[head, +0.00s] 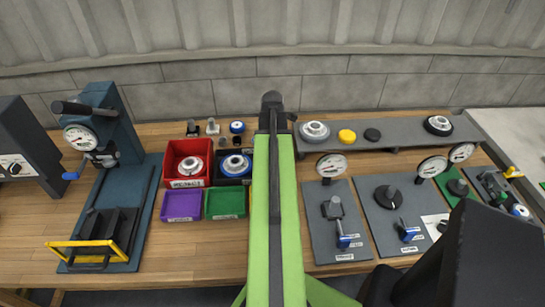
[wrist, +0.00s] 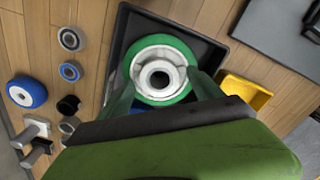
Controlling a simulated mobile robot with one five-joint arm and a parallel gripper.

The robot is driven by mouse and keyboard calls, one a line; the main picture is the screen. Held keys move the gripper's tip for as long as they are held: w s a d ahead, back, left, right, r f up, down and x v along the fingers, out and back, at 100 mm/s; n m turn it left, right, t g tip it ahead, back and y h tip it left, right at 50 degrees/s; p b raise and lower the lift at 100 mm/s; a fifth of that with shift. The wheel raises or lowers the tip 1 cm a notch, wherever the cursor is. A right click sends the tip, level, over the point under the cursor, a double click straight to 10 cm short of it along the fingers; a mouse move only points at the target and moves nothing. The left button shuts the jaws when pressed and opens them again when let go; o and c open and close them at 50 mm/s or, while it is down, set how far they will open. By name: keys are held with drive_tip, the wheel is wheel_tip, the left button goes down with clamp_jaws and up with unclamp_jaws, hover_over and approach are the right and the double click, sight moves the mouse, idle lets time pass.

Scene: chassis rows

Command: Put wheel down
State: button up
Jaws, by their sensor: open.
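A wheel with a green rim and a pale hub (wrist: 160,75) lies at a black tray (wrist: 207,50) in the wrist view. My gripper (wrist: 161,82) is open, with one finger on each side of this wheel. I cannot tell whether the fingers touch it. A bit of blue (wrist: 148,112) shows below the wheel, partly hidden by my gripper. There, a blue-rimmed wheel (head: 236,164) lies in a black bin (head: 222,178) just left of my arm.
A red bin (head: 172,150) holds a pale wheel. Purple (head: 181,205) and green (head: 226,203) bins stand in front. A yellow bin (wrist: 246,92) is beside the tray. Small parts, including a blue roller (wrist: 27,91), lie left. Gauge fixtures (head: 335,240) stand right, a blue press (head: 105,125) left.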

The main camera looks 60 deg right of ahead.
wheel_tip(320, 180, up, 12)
drive_tip(key=p, duration=1.1)
drive_tip(key=shift+f, duration=0.1)
drive_tip(key=w+a+m, duration=0.4)
drive_tip(key=w+a, duration=0.6)
drive_tip(key=a, duration=0.3)
drive_tip(key=w+a+m, duration=0.3)
drive_tip(key=w+a, duration=0.6)
drive_tip(key=a, duration=0.4)
drive_tip(key=w+a+m, duration=0.2)
drive_tip(key=a+m, duration=0.4)
drive_tip(key=a, duration=1.8)
drive_tip(key=shift+w+a+f+m, duration=0.15)
drive_tip(key=shift+w+f+m, duration=0.2)
drive_tip(key=shift+w+m, duration=0.05)
